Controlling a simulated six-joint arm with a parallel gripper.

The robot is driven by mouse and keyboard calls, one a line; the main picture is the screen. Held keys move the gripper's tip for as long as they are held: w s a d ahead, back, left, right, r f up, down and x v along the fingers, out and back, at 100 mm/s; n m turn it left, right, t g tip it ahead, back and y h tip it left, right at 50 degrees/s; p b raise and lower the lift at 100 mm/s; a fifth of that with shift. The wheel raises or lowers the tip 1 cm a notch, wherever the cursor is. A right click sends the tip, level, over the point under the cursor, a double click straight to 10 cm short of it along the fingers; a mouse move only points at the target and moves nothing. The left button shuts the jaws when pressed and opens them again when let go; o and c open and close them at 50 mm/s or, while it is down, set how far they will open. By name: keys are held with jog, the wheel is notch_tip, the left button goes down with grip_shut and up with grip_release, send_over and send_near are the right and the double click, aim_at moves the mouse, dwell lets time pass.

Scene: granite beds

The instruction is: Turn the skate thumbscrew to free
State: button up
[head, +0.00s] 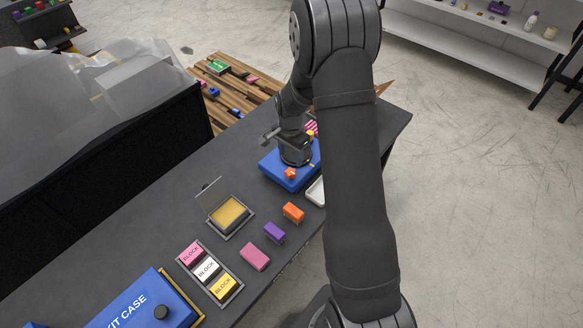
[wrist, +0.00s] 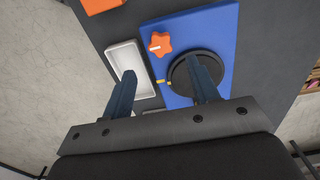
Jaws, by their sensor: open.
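The orange star-shaped thumbscrew (wrist: 160,44) sits on the blue block (wrist: 215,25), with a white mark on its face; it also shows in the head view (head: 290,174). A black round disc (wrist: 181,76) lies beside it on the block, with small yellow marks at its left edge. My gripper (wrist: 161,68) is open and empty. In the wrist view its left finger overlaps the white tray and its right finger overlaps the black disc. The thumbscrew shows beyond the gap between the fingertips. Contact with the disc cannot be told. In the head view my gripper (head: 294,154) is over the blue block (head: 277,172).
A white tray (wrist: 118,58) stands beside the blue block. Orange (head: 293,212), purple (head: 275,232) and pink (head: 255,256) pieces lie nearer on the dark bench. An open-lidded box (head: 228,214) and a block tray (head: 232,296) stand left of them. Bare bench (head: 130,215) lies farther left.

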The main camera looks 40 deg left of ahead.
aim_at(291, 171)
notch_tip(291, 171, down, 8)
dwell(0.5)
jog(key=c, duration=1)
